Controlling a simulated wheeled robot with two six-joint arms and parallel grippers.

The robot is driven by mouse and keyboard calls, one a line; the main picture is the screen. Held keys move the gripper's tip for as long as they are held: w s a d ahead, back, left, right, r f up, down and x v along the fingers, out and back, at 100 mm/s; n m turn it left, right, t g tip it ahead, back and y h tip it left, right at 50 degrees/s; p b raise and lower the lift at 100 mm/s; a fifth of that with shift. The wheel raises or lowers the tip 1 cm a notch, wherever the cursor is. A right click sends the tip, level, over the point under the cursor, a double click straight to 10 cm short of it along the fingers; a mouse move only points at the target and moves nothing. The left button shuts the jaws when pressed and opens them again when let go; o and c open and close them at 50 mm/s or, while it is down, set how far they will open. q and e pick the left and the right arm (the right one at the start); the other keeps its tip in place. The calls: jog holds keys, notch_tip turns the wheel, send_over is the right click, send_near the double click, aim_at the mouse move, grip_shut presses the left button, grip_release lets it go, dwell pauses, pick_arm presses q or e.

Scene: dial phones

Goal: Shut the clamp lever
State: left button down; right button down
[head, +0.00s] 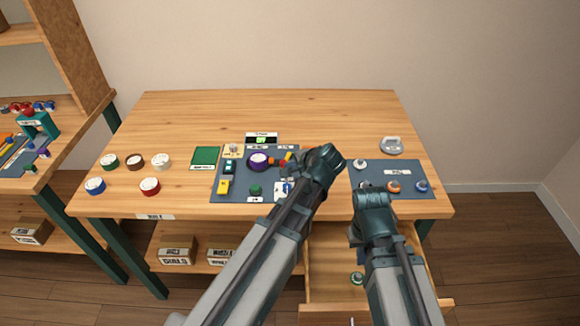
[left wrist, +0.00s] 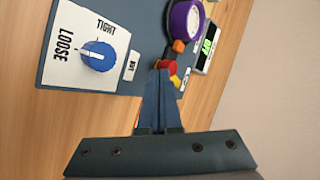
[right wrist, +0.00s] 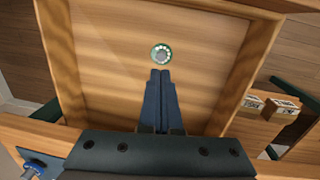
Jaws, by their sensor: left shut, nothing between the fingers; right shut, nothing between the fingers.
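A purple dial (head: 258,161) sits on the blue-grey panel; it also shows in the left wrist view (left wrist: 186,20). An orange block (left wrist: 178,46) touches its rim, with red (left wrist: 167,66) and yellow (left wrist: 175,80) parts close by. These look like the clamp and its lever, but I cannot tell its exact position. My left gripper (left wrist: 163,70) is shut and empty, its tips at the red part; contact is unclear. My right gripper (right wrist: 160,74) is shut and empty over the open drawer, just short of a green-rimmed dial (right wrist: 161,54) inside it.
A blue TIGHT/LOOSE knob (left wrist: 98,55) and a green-lit display (head: 262,140) are on or near the panel. Several loose dials, one red (head: 150,186), lie at left. A second panel (head: 370,167) with knobs is at right. The table's back is clear.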

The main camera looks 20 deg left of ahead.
pick_arm(q)
jog(key=shift+w+a, duration=0.1)
jog(key=shift+a, duration=0.8)
jog(key=shift+a+r, duration=0.1)
jog(key=shift+a, duration=0.1)
jog(key=shift+d, duration=0.2)
jog(key=shift+w+d, duration=0.2)
jog(key=shift+d, duration=0.15)
